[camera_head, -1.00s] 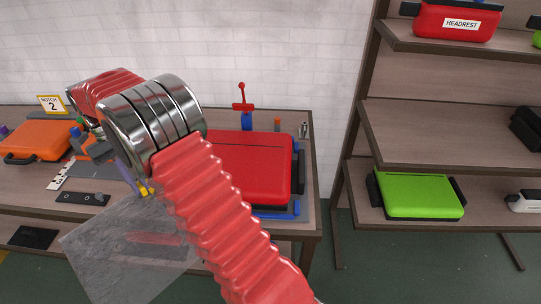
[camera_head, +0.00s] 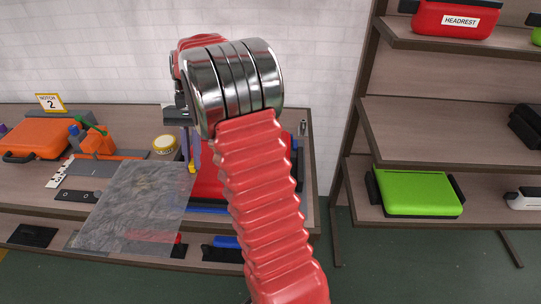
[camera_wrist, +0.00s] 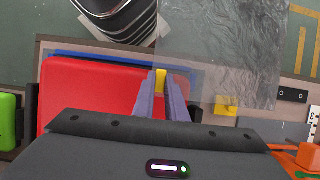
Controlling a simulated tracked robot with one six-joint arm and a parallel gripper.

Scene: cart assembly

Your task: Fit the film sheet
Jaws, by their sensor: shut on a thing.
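My gripper (camera_head: 192,167) is shut on one edge of a clear, wrinkled film sheet (camera_head: 140,208). The sheet hangs from the yellow fingertips toward the lower left, in front of the bench. In the wrist view the film (camera_wrist: 235,40) spreads up and right from the fingertips (camera_wrist: 160,82). A red case (camera_head: 206,188) lies on the bench just beside the gripper, mostly hidden by my arm. In the wrist view the red case (camera_wrist: 85,100) shows left of and beneath the fingers.
A shelf at the right holds a green case (camera_head: 420,193) and a red HEADREST case (camera_head: 455,20).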

